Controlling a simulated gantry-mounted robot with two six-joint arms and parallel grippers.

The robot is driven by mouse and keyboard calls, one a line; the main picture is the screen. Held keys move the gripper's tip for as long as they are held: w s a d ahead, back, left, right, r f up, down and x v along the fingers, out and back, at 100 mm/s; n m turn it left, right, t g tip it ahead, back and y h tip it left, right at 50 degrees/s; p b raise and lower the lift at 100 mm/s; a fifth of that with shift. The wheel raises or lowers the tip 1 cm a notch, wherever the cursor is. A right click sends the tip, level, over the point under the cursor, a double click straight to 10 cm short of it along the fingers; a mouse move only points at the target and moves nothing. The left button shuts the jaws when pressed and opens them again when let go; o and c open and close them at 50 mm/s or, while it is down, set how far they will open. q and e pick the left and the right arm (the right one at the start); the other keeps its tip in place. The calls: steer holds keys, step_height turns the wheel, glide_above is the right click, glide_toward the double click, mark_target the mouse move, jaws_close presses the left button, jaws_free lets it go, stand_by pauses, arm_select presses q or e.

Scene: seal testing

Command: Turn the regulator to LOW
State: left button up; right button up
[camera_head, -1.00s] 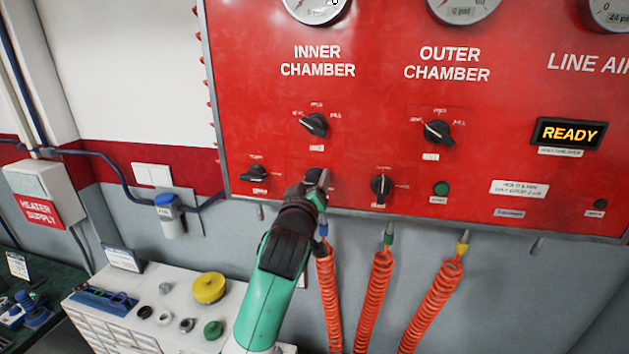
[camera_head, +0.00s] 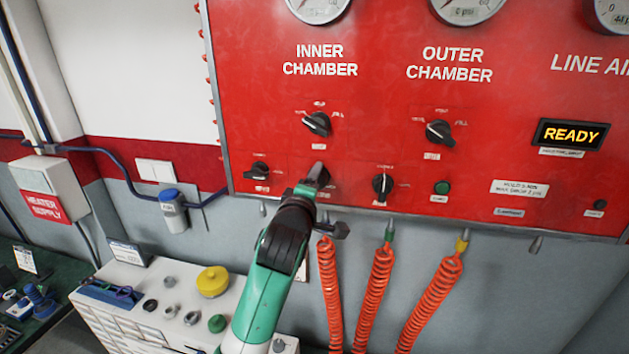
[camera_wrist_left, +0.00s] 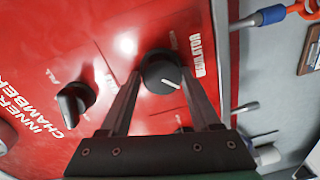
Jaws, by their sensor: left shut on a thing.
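The regulator is a round black knob (camera_wrist_left: 162,72) with a white pointer line, beside the printed word REGULATOR on the red panel (camera_head: 385,95). In the left wrist view its pointer line slants toward the lower right. My left gripper (camera_head: 318,174) reaches the lower part of the panel; it also shows in the left wrist view (camera_wrist_left: 161,90). Its two fingers are shut on the regulator knob, one on each side. In the head view the gripper hides the knob. I cannot read the position marks around it. My right gripper is in neither view.
Black selector knobs sit nearby: inner chamber (camera_head: 317,124), outer chamber (camera_head: 440,133), one left (camera_head: 260,171) and one right (camera_head: 382,187) of the gripper. Orange coiled hoses (camera_head: 379,300) hang below the panel. A white cabinet (camera_head: 130,290) with small parts stands lower left.

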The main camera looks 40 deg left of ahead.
arm_select(q)
steer(key=shift+a+f+n, duration=0.15)
steer(key=shift+f+n, duration=0.15)
steer(key=o, duration=1.3)
steer(key=shift+r, duration=0.1)
